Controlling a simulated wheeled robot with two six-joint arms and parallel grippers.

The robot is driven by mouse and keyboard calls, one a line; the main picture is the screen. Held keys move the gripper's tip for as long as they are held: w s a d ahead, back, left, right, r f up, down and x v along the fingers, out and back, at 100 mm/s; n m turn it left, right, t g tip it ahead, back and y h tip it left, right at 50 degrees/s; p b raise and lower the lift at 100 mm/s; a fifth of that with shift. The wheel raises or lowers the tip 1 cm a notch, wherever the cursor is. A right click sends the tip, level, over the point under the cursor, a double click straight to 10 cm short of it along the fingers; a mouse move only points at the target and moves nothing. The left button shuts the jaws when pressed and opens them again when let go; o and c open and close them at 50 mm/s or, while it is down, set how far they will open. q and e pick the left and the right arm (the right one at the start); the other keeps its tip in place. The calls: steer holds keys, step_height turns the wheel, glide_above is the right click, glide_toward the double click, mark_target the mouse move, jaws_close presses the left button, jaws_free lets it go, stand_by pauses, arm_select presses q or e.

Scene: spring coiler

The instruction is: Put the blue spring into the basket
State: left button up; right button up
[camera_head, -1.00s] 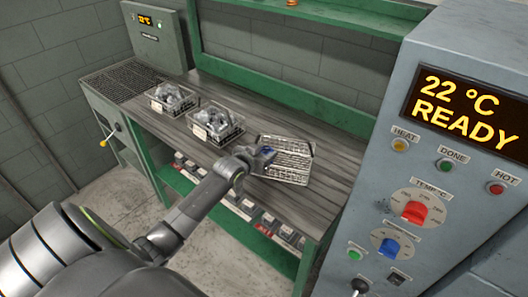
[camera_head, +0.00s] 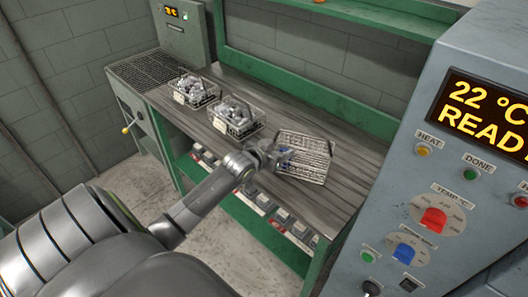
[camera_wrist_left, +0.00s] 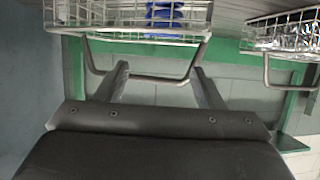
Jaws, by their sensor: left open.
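A wire basket (camera_head: 316,146) stands at the right end of the bench top. A blue spring (camera_head: 285,153) shows as a small blue patch at its left side, partly hidden by my left gripper (camera_head: 273,152). In the left wrist view the blue spring (camera_wrist_left: 164,16) shows behind the wires of the basket (camera_wrist_left: 120,33), seemingly inside it. My left gripper (camera_wrist_left: 157,85) is open in that view, with the basket's handle (camera_wrist_left: 145,79) looping across the space between its fingers. I see nothing held. My right gripper is out of view.
Two wire baskets (camera_head: 193,91) (camera_head: 237,119) with grey metal parts stand farther left on the bench (camera_head: 170,98). One basket (camera_wrist_left: 285,32) shows at the wrist view's right. A grey control panel (camera_head: 450,180) reading 22 °C READY rises at the right.

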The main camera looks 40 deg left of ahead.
arm_select(q)
steer(key=v, duration=0.8)
steer(key=shift+s+r, duration=0.15)
steer(key=shift+s, duration=0.15)
